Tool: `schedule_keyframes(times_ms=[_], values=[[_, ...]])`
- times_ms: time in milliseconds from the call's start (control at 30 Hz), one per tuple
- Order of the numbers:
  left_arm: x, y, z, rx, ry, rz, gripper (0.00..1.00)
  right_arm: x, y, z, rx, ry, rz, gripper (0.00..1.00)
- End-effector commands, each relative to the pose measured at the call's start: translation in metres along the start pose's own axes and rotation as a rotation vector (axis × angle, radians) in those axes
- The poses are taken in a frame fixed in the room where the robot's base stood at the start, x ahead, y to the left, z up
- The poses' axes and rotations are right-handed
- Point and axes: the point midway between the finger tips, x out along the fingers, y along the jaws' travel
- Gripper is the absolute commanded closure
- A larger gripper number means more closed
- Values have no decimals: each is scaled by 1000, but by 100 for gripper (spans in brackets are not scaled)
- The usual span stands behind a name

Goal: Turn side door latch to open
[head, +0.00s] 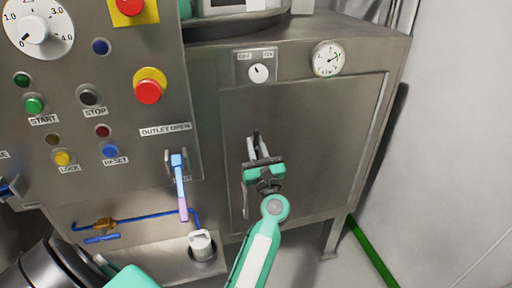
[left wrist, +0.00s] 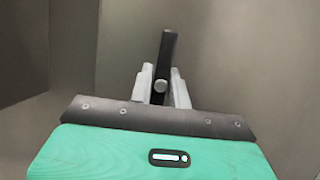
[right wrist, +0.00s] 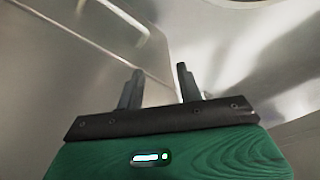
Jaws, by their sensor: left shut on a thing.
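The side door (head: 320,125) is a flat grey metal panel on the cabinet, and it looks closed. Its latch (head: 256,137) is a narrow black lever near the panel's left edge. My left gripper (head: 257,157) is shut on the latch. In the left wrist view the black latch (left wrist: 168,48) stands nearly upright, leaning slightly right, between the two grey fingers (left wrist: 161,80). The lower part of the latch is hidden by the gripper. My right gripper (right wrist: 158,80) shows in the right wrist view with its fingers apart and nothing between them.
A switch plate (head: 258,68) and round gauge (head: 328,59) sit above the door. Left is a button panel with a red emergency button (head: 148,91). A blue-and-purple lever (head: 180,180) hangs beside the left arm. A white wall (head: 455,130) stands to the right; some floor is free there.

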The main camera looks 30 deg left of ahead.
Motion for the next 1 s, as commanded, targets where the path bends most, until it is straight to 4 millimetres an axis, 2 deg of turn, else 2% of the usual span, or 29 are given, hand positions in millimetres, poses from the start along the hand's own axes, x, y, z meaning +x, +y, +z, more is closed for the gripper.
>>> schedule_keyframes(times_ms=[133,167,267,733,1000], values=[[0,0,1,-1,-1,-1,100,0,0,0,0,0,0,64],[0,0,1,-1,-1,-1,78,0,0,0,0,-1,1,64],[0,0,1,-1,-1,-1,60,0,0,0,0,-1,1,64],[0,0,1,9,0,-4,60,-3,-1,-1,-1,1,-1,64],[3,0,6,109,0,-46,60,-31,-1,-7,0,1,-1,64]])
